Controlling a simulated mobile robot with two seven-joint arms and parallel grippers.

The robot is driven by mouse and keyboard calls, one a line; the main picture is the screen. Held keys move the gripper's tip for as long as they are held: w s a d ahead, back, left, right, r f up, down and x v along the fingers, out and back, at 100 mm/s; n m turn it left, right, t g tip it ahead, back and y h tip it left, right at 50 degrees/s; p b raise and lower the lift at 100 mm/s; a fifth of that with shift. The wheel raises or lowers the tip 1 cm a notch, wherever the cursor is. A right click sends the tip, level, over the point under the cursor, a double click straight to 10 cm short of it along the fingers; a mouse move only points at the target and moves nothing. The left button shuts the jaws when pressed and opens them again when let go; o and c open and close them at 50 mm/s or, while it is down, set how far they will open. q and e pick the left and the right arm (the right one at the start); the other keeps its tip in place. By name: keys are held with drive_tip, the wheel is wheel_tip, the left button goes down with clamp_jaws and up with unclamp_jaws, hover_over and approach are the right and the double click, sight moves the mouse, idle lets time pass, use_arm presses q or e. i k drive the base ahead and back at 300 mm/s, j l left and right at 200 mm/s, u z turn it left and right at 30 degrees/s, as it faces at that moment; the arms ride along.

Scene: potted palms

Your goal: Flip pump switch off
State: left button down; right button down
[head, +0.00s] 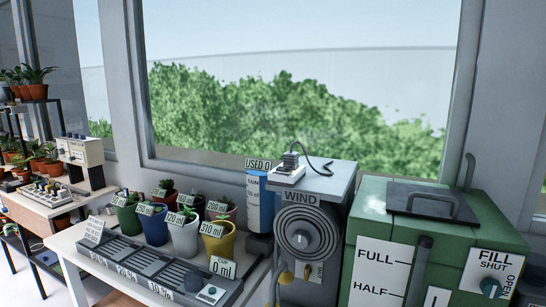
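No label reading "pump" can be made out, so I cannot tell which part is the pump switch. A small white-and-dark device with a black cable (291,160) sits on top of the grey WIND cabinet (330,183). No on or off position can be read on either. Neither of my grippers shows in the head view.
Labelled pots, including a yellow one (218,243), stand behind the tray on the white table (65,240). A blue RAIN cylinder (260,205) stands beside the cabinet. A green tank (440,222) with a FILL knob (490,287) fills the right. A plant shelf is at left.

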sight(279, 168)
drive_tip(key=i+j, duration=0.15)
drive_tip(key=j, duration=0.15)
drive_tip(key=i+j+z, duration=0.15)
drive_tip(key=j, duration=0.2)
drive_tip(key=i+j, duration=0.2)
drive_tip(key=j, duration=0.15)
drive_tip(key=i+j+z, duration=0.15)
drive_tip(key=j, duration=0.15)
drive_tip(key=i+j, duration=0.15)
drive_tip(key=j, duration=0.25)
drive_tip(key=i+j+z, duration=0.15)
drive_tip(key=j, duration=0.2)
drive_tip(key=i+j, duration=0.1)
drive_tip(key=j, duration=0.25)
drive_tip(key=z, duration=0.05)
